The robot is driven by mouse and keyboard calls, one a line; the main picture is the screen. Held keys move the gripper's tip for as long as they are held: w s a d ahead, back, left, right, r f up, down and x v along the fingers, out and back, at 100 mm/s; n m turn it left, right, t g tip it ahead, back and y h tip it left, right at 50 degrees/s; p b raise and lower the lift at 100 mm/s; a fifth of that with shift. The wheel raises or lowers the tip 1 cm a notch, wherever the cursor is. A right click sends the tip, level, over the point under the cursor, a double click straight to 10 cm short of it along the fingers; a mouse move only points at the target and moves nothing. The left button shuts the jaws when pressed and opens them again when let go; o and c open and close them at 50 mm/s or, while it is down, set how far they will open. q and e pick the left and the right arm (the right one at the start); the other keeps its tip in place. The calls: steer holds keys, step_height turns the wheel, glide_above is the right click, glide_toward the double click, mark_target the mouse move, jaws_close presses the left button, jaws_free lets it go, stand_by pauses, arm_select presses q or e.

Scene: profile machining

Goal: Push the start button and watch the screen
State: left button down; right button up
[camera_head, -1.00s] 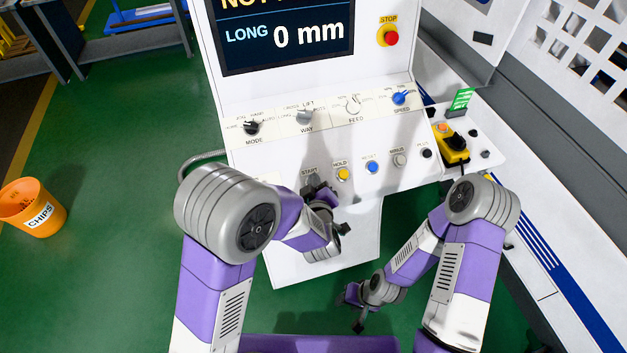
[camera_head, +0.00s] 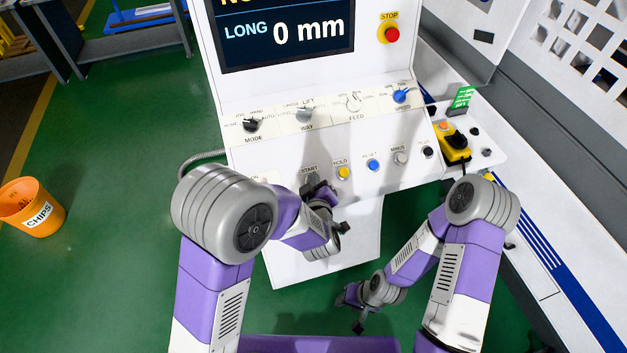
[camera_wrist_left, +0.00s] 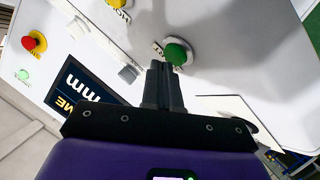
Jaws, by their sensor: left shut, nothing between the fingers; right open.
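The green start button (camera_wrist_left: 178,52) shows in the left wrist view, just beyond the tips of my left gripper (camera_wrist_left: 160,72). The fingers are shut and empty, and I cannot tell whether they touch it. In the head view my left gripper (camera_head: 314,186) is at the panel below the START label and hides the button. The dark screen (camera_head: 340,55) reads "LONG 0 mm", with its top line cut off by the frame. It also shows rotated in the left wrist view (camera_wrist_left: 100,88). My right gripper (camera_head: 352,308) is open, low and away from the panel.
The yellow hold button (camera_head: 343,173) and blue reset button (camera_head: 372,165) are right of my left gripper. Knobs line the panel above. A red stop button (camera_head: 392,34) is beside the screen. An orange chips bin (camera_head: 33,207) stands on the open green floor at left.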

arm_select(q)
steer(key=shift+w+f+b, duration=0.15)
steer(key=shift+f+b, duration=0.15)
steer(key=shift+b, duration=0.05)
stand_by(0.7)
steer(key=shift+r, duration=0.1)
steer(key=shift+s+d+r+p, duration=0.1)
steer(key=shift+s+r+p, duration=0.3)
steer(key=shift+r, duration=0.25)
steer(key=s+r+p, duration=0.1)
steer(key=r+p, duration=0.1)
steer(key=r, duration=0.1)
steer(key=s+r+p, duration=0.1)
steer(key=r+p, duration=0.1)
steer(key=shift+s+d+r, duration=0.15)
steer(key=shift+s+d, duration=0.15)
steer(key=shift+d, duration=0.1)
stand_by(0.3)
